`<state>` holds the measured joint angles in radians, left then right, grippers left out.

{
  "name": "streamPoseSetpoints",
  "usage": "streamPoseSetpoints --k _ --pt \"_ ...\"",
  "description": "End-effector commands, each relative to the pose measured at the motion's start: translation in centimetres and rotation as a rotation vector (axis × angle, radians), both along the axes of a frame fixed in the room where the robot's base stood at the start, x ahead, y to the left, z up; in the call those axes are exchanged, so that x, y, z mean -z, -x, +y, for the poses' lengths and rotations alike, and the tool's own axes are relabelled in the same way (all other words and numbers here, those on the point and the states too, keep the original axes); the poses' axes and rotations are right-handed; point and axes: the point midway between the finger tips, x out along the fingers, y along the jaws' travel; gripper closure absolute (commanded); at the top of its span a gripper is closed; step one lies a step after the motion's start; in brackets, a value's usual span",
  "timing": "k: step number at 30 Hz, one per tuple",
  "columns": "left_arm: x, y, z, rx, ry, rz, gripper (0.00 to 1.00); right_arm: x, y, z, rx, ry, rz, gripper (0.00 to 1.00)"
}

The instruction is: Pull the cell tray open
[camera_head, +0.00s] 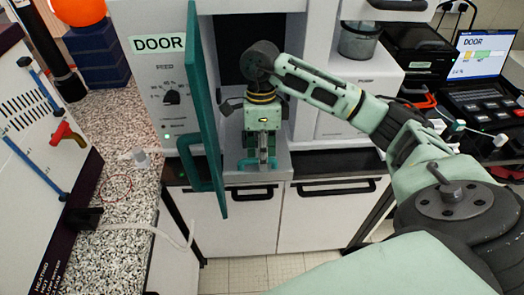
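The machine with the "DOOR" label (158,43) stands at the centre left. Its teal door (203,95) is swung open toward me. A grey tray front (280,169) shows at the bottom of the dark opening, with a teal handle (245,164) on its front. I take this to be the cell tray. My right gripper (264,160) points down at this handle, in front of the opening. Its fingers overlap the handle, so I cannot tell whether they are shut on it. The gripper and wrist hide much of the tray. My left gripper is out of view.
The open door edge stands close left of my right gripper. White cabinets with dark handles (253,193) are below. A speckled counter (110,170) lies left, with a panel bearing a red valve (67,134). A laptop (483,60) stands far right.

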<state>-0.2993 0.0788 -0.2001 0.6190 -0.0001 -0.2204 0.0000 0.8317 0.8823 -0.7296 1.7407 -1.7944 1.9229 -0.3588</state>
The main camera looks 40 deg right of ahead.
Motion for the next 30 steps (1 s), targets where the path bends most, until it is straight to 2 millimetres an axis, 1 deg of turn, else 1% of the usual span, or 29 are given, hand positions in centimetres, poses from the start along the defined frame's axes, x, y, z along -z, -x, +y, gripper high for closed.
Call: streamPoseSetpoints --k 1,3,5,6,15,17,21,30 --pt "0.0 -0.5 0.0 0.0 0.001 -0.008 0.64 0.0 0.0 0.0 0.0 0.0 0.0 0.68" --pt "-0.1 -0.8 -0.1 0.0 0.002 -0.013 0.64 0.0 0.0 0.0 0.0 0.001 -0.001 0.68" --pt "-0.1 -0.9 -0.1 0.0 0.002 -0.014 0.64 0.0 0.0 0.0 0.0 0.001 -0.001 0.68" --pt "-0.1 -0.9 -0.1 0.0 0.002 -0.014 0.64 0.0 0.0 0.0 0.0 0.0 0.0 0.7" --pt "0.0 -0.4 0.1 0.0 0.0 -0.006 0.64 0.0 0.0 0.0 0.0 0.0 0.0 0.96" --pt "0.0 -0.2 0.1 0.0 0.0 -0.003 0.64 0.0 0.0 0.0 0.0 0.0 0.0 1.0" --pt "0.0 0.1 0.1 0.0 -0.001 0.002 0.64 0.0 0.0 0.0 0.001 0.0 0.0 1.0" --pt "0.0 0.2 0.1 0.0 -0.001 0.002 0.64 0.0 0.0 0.0 0.002 0.001 -0.001 1.0"
